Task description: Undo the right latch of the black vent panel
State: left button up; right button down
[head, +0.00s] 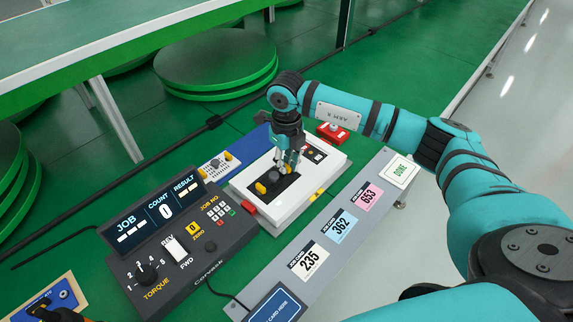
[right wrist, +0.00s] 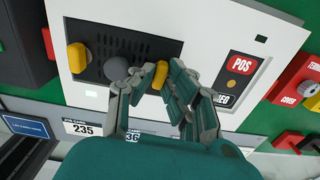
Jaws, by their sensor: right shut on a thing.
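The black vent panel (head: 291,186) is set in the top of a white box (head: 262,211). In the right wrist view the panel (right wrist: 140,47) has a round grey knob (right wrist: 116,68) at its middle. A yellow left latch (right wrist: 77,58) lies at one end, clear of my fingers. The yellow right latch (right wrist: 160,75) is between the fingertips of my right gripper (right wrist: 163,84), which is shut on it. The fingers hide part of this latch. In the head view my right gripper (head: 289,165) reaches down onto the panel from above. My left gripper is not clearly seen.
A control console (head: 185,240) stands left of the box. Numbered cards (head: 340,225) lie on a grey strip in front. A red part (head: 333,132) is behind the box. A white vented plate (head: 215,165) with yellow latches lies to the left.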

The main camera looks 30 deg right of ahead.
jog(key=shift+n, duration=0.3)
dwell(0.4)
jog(key=c, duration=1.4)
grip_release()
jog(key=shift+o, duration=0.2)
